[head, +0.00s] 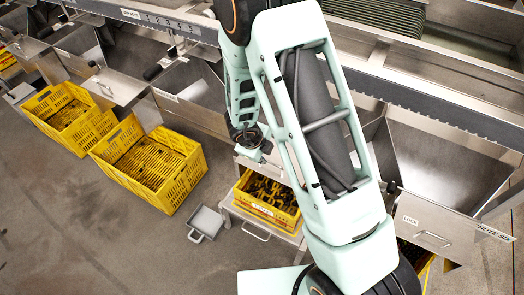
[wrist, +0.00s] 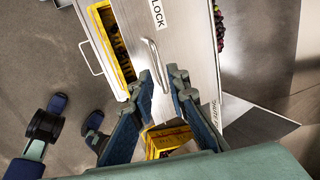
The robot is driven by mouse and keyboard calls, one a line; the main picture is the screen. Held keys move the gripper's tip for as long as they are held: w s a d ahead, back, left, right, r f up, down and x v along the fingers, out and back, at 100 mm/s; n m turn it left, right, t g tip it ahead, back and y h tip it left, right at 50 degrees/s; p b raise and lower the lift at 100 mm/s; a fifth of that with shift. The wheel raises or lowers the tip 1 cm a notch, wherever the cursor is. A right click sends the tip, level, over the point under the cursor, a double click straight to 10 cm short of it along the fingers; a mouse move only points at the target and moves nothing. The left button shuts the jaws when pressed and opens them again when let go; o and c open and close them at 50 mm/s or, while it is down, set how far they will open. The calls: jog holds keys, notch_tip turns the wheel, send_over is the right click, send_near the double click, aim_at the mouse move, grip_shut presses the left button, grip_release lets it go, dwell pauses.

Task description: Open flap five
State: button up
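In the wrist view, a pale metal flap panel (wrist: 180,40) has a curved bar handle (wrist: 155,68) and a LOCK label. My gripper (wrist: 161,79) is open, its two dark blue fingers on either side of the handle's lower end. I cannot tell whether they touch it. No number for this flap is readable; a label on its right edge is too oblique to read. In the head view, my arm covers the middle of the machine and my fingertips cannot be made out. A metal flap (head: 435,228) with a LOCK label and bar handle shows at the right, near a label ending in SIX.
Yellow crates (head: 150,165) stand on the floor at the left. Another yellow crate (head: 268,203) sits in a metal drawer under the machine. A small metal pan (head: 205,222) lies on the floor. Open metal hoppers (head: 190,90) line the machine. The floor at lower left is clear.

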jog(key=v, duration=0.4)
dwell(0.5)
